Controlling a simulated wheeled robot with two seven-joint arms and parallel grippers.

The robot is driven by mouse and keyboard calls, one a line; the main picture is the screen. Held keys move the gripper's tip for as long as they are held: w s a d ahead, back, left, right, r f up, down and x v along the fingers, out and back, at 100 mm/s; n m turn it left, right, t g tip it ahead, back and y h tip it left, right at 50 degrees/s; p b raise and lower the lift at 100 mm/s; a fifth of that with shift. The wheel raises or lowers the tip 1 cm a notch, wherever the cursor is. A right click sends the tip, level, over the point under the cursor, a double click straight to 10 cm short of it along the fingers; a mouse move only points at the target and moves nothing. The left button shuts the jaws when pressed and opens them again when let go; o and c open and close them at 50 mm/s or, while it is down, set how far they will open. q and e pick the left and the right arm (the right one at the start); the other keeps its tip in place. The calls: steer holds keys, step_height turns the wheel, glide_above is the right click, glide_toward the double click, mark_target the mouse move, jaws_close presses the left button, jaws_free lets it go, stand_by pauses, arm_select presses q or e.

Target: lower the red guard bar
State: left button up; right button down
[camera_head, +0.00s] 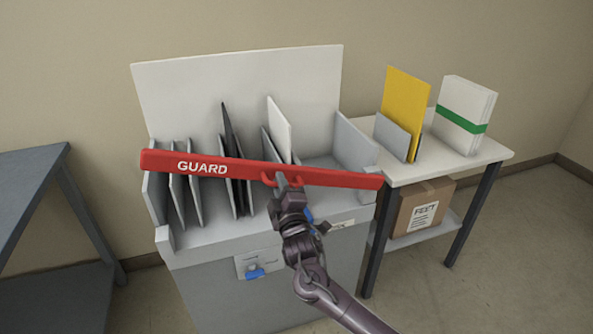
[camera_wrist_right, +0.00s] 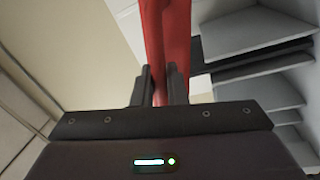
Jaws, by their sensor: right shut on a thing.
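The red guard bar (camera_head: 225,169), marked GUARD, runs across the front of the grey slotted cabinet (camera_head: 275,250), above its front ledge. It tilts slightly, its right end a little lower in the head view. My right gripper (camera_head: 282,182) is shut on the bar's red handle near the middle. In the right wrist view the two dark fingers (camera_wrist_right: 160,84) close around the red handle (camera_wrist_right: 157,50), and the red bar (camera_wrist_right: 178,40) rises behind it. My left gripper is not in view.
Grey dividers, a black panel (camera_head: 233,150) and a white panel (camera_head: 280,128) stand in the cabinet. A blue knob (camera_head: 255,272) is on its front. A side table (camera_head: 400,177) at right holds a yellow board (camera_head: 405,100) and white stack (camera_head: 465,105). A grey table (camera_head: 30,180) stands at left.

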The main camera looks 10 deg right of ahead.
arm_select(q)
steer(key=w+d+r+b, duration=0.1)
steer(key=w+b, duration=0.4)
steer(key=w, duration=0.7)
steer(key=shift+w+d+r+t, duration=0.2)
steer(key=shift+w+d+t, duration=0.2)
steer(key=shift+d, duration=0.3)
arm_select(e)
step_height(320, 180, down, 12)
steer(key=a+n+y, duration=0.1)
steer(key=a+n, duration=0.1)
steer(key=n, duration=0.2)
steer(key=shift+n, duration=0.4)
steer(key=shift+s+f, duration=0.15)
steer(key=c, duration=1.6)
jaws_free()
steer(key=shift+o, duration=0.2)
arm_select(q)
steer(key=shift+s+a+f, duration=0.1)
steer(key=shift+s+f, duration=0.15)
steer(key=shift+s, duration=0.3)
arm_select(e)
steer(key=s+f, duration=0.1)
steer(key=s, duration=0.6)
steer(key=shift+s+d+f, duration=0.15)
steer(key=shift+s+d, duration=0.1)
steer(key=shift+d, duration=0.15)
